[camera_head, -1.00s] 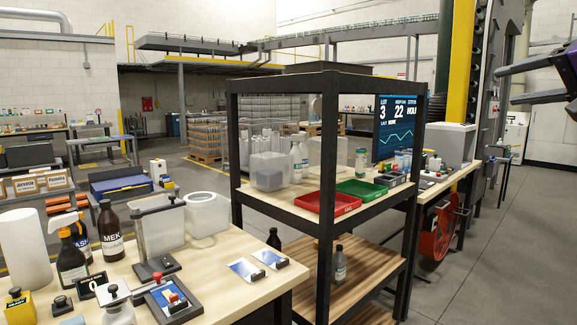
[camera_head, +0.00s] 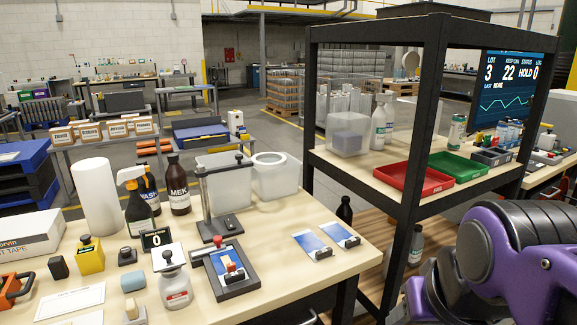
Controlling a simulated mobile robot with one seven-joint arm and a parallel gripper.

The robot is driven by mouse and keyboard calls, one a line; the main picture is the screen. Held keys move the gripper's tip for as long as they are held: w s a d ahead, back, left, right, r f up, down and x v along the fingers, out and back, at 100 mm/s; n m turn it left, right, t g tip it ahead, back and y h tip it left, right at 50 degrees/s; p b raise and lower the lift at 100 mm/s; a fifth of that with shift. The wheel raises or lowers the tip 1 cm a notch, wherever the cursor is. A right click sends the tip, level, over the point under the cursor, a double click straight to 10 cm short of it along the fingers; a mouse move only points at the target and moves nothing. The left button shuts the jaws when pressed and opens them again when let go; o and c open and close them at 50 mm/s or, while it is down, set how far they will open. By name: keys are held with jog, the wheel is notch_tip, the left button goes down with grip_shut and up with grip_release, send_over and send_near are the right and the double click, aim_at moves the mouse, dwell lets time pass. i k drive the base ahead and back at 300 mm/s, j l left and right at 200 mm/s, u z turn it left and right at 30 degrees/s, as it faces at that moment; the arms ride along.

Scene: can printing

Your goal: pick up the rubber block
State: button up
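I cannot tell for sure which thing is the rubber block. A small plain dark block (camera_head: 58,267) stands on the wooden worktable (camera_head: 285,285) at the left. A small pale block (camera_head: 132,308) sits near the table's front edge. Small black blocks lie on the ends of two blue-and-white cards: one block (camera_head: 323,252) in front, one block (camera_head: 353,241) behind. My purple and dark arm fills the lower right, beyond the table's right side. My gripper's fingertips do not show.
A yellow box (camera_head: 90,258), a white-capped bottle (camera_head: 174,284), a framed pad (camera_head: 226,268) and a clear tank (camera_head: 222,180) crowd the table. Spray and MEK bottles (camera_head: 180,188) stand behind. A black-framed shelf (camera_head: 404,225) with red tray (camera_head: 412,178) rises at right.

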aim_at(58, 266)
jog(key=u, duration=1.95)
jog(key=j+z, duration=0.1)
jog(key=z, duration=0.3)
jog(key=j+z, duration=0.15)
jog(key=z, duration=0.2)
jog(key=j+z, duration=0.15)
jog(key=z, duration=0.25)
jog(key=j+z, duration=0.5)
jog(key=j, duration=0.3)
jog(key=k, duration=0.1)
